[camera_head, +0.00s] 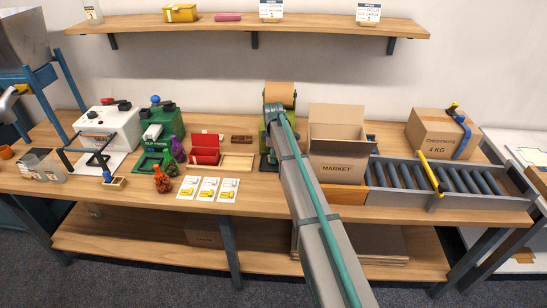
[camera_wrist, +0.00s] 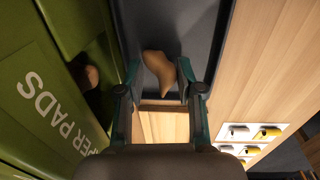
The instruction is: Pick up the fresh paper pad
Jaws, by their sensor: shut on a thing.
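In the wrist view a small crumpled brown paper pad (camera_wrist: 160,68) sits between the two fingertips of my gripper (camera_wrist: 158,86), which is shut on it. The grey tray (camera_wrist: 207,35) lies around and beyond the pad. The green paper pad dispenser (camera_wrist: 45,100) stands close on the left, with "PADS" readable on its face. A brown shape (camera_wrist: 92,77) shows in its dark opening. In the head view my arm hides most of the green dispenser (camera_head: 267,140); the gripper and held pad cannot be made out there. A tan roll (camera_head: 280,93) shows at its top.
An open "MARKET" carton (camera_head: 338,168) stands right of my arm, beside a roller conveyor (camera_head: 405,176) and a closed "CHESTNUTS" box (camera_head: 435,137). Cards (camera_head: 208,190), a red holder (camera_head: 204,150) and net bags (camera_head: 162,181) lie to the left. A shelf (camera_head: 250,27) runs above.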

